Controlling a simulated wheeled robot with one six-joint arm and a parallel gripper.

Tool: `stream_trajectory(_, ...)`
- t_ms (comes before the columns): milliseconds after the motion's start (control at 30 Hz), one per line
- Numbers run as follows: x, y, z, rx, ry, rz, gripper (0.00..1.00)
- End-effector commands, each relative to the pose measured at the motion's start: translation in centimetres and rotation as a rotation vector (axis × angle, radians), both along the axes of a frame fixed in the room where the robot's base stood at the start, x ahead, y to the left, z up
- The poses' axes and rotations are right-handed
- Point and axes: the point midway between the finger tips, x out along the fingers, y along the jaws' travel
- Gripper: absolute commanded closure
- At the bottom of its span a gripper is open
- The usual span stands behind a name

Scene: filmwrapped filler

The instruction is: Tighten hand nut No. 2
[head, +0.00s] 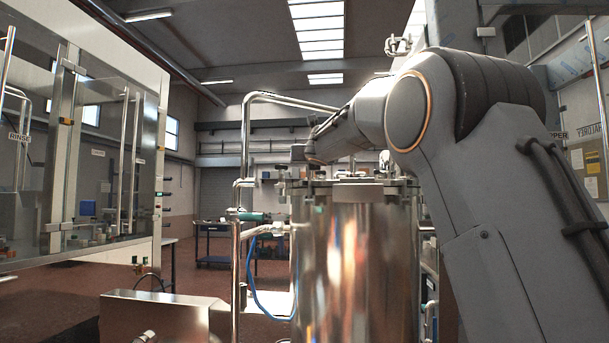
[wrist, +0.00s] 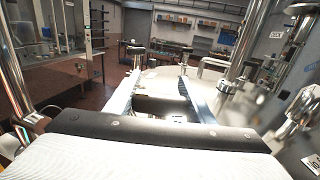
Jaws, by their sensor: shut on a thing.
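A shiny steel vessel (head: 340,265) stands upright in the head view, with a flanged lid (head: 346,190) on top. In the wrist view the pale lid (wrist: 160,80) lies beyond and under my gripper (wrist: 158,82). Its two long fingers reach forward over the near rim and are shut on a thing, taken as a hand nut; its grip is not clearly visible. Other hand nuts stand around the rim: one beyond the right fingertip (wrist: 184,56), one beyond the left (wrist: 136,54), one to the right (wrist: 227,88). No number is readable on them. In the head view my arm hides the fingers.
A steel pipe (head: 246,135) with a green-handled valve (head: 252,217) and a blue hose (head: 258,290) runs left of the vessel. A glazed cabinet (head: 85,170) stands further left. In the wrist view steel pipes (wrist: 245,42) rise close on the right.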

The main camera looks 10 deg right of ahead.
Motion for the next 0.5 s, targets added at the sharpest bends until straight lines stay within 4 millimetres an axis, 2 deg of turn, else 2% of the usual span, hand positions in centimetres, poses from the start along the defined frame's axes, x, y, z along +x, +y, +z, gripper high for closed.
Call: stream_trajectory(500, -0.4, -1.7, 0.2, 0.001, -0.002, -0.415, 0.74)
